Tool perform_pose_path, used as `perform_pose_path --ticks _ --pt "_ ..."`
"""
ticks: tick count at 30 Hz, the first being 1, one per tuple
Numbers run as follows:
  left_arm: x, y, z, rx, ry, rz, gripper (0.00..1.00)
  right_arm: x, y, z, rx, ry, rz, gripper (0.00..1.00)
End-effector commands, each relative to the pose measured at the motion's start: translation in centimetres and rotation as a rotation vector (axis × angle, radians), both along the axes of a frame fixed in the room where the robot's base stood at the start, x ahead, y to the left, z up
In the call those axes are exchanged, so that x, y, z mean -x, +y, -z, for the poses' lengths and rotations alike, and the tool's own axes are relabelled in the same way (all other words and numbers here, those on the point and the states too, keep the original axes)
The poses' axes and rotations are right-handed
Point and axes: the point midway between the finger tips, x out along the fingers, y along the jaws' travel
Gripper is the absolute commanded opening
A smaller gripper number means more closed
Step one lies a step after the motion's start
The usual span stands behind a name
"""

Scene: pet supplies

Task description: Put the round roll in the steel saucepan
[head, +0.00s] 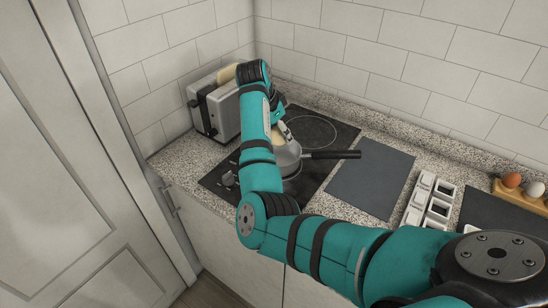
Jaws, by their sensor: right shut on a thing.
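My right gripper (284,128) is over the steel saucepan (292,158), partly hidden behind my own forearm. It is shut on the round roll (277,139), a pale beige patch of which shows beside the arm at the pan's rim. I cannot tell whether the roll touches the pan. The saucepan stands on the dark cooktop, with its black handle pointing right. My left gripper is not in view.
A steel toaster (216,108) with bread in its top stands at the left. The black cooktop (338,130) lies under the pan. A grey mat (370,178), white containers (437,207) and a wooden egg holder (515,195) are to the right. A tiled wall is behind.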

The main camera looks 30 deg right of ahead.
Motion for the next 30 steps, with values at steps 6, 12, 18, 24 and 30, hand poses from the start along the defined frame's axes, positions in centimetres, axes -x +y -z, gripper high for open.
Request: perform_pose_path --ticks 6,12,18,24,30 --pt "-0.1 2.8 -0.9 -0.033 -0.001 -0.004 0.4 0.1 0.1 2.9 -0.002 0.003 -0.001 0.31" --pt "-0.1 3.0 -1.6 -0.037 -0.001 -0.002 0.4 0.2 0.1 5.7 -0.001 0.006 -0.001 0.31" --pt "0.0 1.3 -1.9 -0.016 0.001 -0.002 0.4 0.0 0.0 8.0 -0.001 0.0 0.001 0.31" --pt "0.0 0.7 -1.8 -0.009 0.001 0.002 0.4 0.0 0.0 8.2 -0.001 -0.001 0.001 0.31" --pt "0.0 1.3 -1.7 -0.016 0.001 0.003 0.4 0.0 0.0 8.6 -0.001 0.0 0.0 0.58"
